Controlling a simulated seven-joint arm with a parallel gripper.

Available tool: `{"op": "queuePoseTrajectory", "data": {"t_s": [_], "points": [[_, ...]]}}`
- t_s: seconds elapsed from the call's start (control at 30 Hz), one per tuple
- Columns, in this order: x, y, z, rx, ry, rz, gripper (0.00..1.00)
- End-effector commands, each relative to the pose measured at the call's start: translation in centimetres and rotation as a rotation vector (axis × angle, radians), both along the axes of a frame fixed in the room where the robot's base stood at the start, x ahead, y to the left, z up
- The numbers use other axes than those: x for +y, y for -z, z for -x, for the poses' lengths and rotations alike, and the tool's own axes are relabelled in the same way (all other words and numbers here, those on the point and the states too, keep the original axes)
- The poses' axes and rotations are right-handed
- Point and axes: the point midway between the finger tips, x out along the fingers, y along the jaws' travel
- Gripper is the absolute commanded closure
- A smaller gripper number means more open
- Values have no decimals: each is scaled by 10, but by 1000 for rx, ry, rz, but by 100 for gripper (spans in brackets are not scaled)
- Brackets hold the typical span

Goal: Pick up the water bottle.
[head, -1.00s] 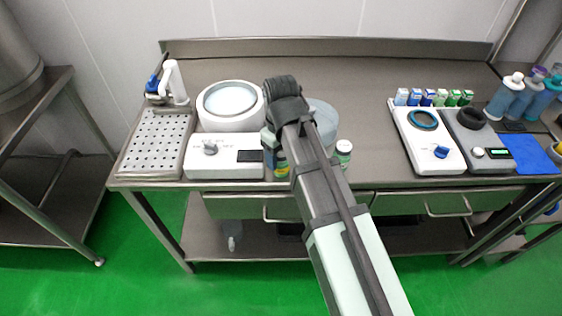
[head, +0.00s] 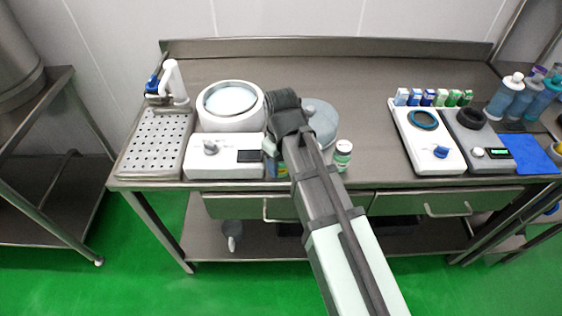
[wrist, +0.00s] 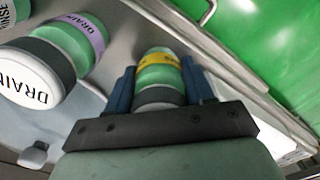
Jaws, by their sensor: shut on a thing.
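In the wrist view, a small bottle (wrist: 158,74) with a green body, a yellow band and a grey collar stands between the two blue fingers of my gripper (wrist: 160,86). The fingers are shut on it. The print on its band is too small to read, so I cannot tell if it says water. In the head view, my gripper (head: 272,147) is at the front of the bench, right of the white hotplate-like device. Only the lower part of the held bottle (head: 282,170) shows there. I cannot tell if it is off the bench.
A green-labelled jar (head: 343,152) and a round blue-grey container (head: 322,118) are right of my gripper. The white device (head: 225,160) is close left. Bench space between the jar and the scales is clear.

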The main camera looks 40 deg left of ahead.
Motion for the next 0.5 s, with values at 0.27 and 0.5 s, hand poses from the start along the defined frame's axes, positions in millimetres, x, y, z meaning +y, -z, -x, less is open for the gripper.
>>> {"op": "queuePoseTrajectory", "data": {"t_s": [0.27,0.5], "points": [[0,-4,0,0,0,-1,82],[1,-31,-1,-1,0,-2,82]]}}
